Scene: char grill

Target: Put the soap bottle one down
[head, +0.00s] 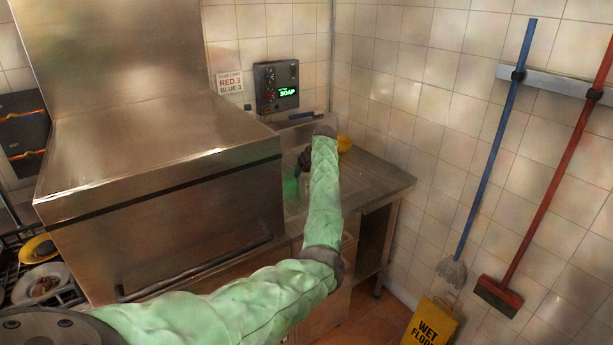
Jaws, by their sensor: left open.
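My left arm reaches over the steel counter (375,178) at the back, beside the large steel machine. My left gripper (303,161) is a small dark shape at the far end of the arm, open, mostly hidden by my own wrist. A translucent green thing (290,187), likely a soap bottle, stands on the counter just below and left of the gripper. Any gap between them is too small to tell. A yellow thing (344,143) shows just right of my wrist, partly hidden; I cannot tell what it is. My right gripper is out of view.
The big steel machine (160,150) fills the left. A control panel reading SOAP (277,87) is on the back wall. Dishes in a rack (42,280) sit at lower left. A blue mop (490,150), a red-handled broom (550,180) and a yellow wet-floor sign (430,322) stand at right. The counter's right part is clear.

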